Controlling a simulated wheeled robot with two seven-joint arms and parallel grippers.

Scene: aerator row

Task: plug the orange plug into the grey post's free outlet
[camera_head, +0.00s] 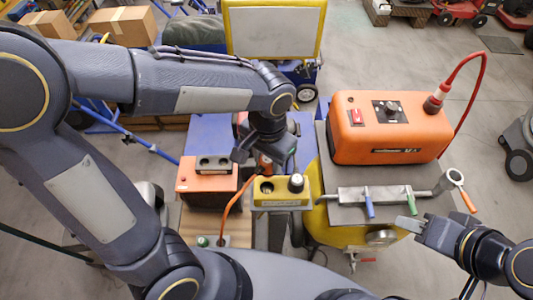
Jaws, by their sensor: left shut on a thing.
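My left gripper (264,158) is shut on the orange plug (264,165), mostly hidden by the fingers. The plug is just behind and above a yellow box (283,202); I cannot tell whether they touch. An orange cable (231,201) runs from the plug down to a small plate at the front left. The yellow box seems to top a grey post (268,232).
An orange box (207,184) with a grey socket panel stands left of the yellow box. A large orange machine (388,128) with a red hose sits on a grey-topped cart at the right.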

